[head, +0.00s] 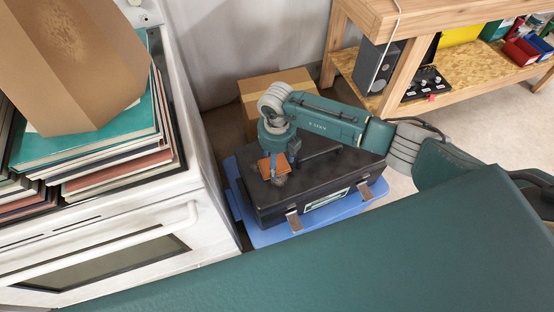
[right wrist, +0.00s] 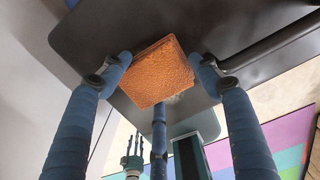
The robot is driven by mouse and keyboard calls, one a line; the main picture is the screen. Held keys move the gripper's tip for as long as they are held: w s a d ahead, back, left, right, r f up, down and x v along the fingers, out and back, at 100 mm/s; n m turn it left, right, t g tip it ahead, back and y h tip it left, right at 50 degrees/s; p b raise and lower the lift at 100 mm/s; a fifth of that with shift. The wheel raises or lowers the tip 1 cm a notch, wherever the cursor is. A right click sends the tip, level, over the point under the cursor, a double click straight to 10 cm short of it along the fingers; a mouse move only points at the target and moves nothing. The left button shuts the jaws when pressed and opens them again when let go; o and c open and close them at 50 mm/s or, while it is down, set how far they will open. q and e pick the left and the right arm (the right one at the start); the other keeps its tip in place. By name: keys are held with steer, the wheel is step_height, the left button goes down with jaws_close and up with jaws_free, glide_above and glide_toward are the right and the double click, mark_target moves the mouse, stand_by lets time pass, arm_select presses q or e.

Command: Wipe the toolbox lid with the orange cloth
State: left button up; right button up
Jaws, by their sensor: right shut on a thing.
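The black toolbox (head: 300,205) has two light latches on its front and sits on a blue base (head: 262,237), between the white stove and the wooden bench. My right gripper (head: 277,178) hangs over the left part of its lid (head: 325,160), pointing down. It is shut on the orange cloth (head: 266,167), a small folded square. I cannot tell whether the cloth touches the lid. My left gripper is not in the head view.
A white stove (head: 205,180) with stacked books (head: 95,135) and a cardboard box (head: 75,60) stands left. Another cardboard box (head: 270,82) is behind the toolbox. A wooden bench (head: 425,15) stands at the right. A large green surface (head: 350,260) fills the foreground.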

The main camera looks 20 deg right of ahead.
mark_target(286, 168)
steer(key=shift+s, duration=0.1)
steer(key=shift+s+d+p, duration=0.5)
steer(key=shift+s+p, duration=0.15)
steer(key=shift+p, duration=0.05)
steer(key=shift+s+d+f, duration=0.1)
steer(key=shift+s+d, duration=0.05)
steer(key=shift+s+d+p, duration=0.3)
steer(key=shift+s+d, duration=0.25)
steer(key=shift+d, duration=0.05)
steer(key=o, duration=0.6)
steer(key=shift+w+a, duration=0.1)
steer(key=shift+w, duration=0.05)
steer(key=shift+w+a+r, duration=0.1)
steer(key=shift+a+r, duration=0.05)
steer(key=shift+r, duration=0.25)
